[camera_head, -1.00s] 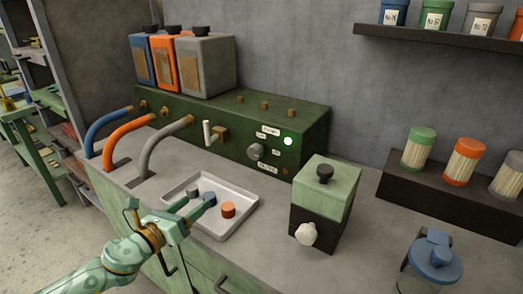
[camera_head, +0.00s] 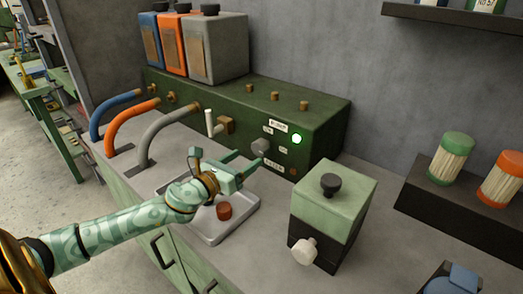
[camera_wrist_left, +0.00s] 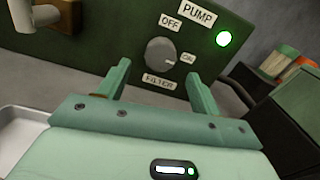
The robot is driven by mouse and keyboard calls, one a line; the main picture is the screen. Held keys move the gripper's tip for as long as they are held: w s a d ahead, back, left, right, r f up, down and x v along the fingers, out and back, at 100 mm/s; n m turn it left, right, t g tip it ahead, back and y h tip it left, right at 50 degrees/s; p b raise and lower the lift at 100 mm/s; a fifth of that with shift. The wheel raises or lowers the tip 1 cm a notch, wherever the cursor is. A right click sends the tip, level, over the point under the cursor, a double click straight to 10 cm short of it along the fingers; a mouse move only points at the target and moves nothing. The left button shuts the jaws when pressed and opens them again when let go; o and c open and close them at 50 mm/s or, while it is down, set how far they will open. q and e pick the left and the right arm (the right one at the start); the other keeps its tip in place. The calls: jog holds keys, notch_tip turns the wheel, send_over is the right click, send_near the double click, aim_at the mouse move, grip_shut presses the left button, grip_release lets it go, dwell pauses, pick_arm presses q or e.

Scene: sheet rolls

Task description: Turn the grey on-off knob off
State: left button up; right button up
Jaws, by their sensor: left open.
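The grey on-off knob (camera_head: 261,146) sits on the front of the green pump box (camera_head: 325,135). In the left wrist view the knob (camera_wrist_left: 161,52) shows between OFF and ON labels, its pointer mark toward ON. A green lamp (camera_wrist_left: 223,39) beside it is lit; it also shows in the head view (camera_head: 296,139). My left gripper (camera_head: 245,158) is open, its fingers pointing at the box just short of the knob. In the left wrist view the two fingertips (camera_wrist_left: 158,80) stand on either side below the knob, apart from it. My right gripper is not in view.
A pale green and black box (camera_head: 335,205) with a white knob stands to the right. Blue, orange and grey hoses (camera_head: 165,135) curve at the left. A white-handled lever (camera_head: 210,123) is left of the knob.

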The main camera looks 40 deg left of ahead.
aim_at(257, 151)
pick_arm(q)
jog(key=w, duration=0.2)
jog(key=w+b, duration=0.1)
jog(key=w, duration=0.4)
jog(key=shift+w+d, duration=0.15)
jog(key=shift+d, duration=0.2)
jog(key=c, duration=1)
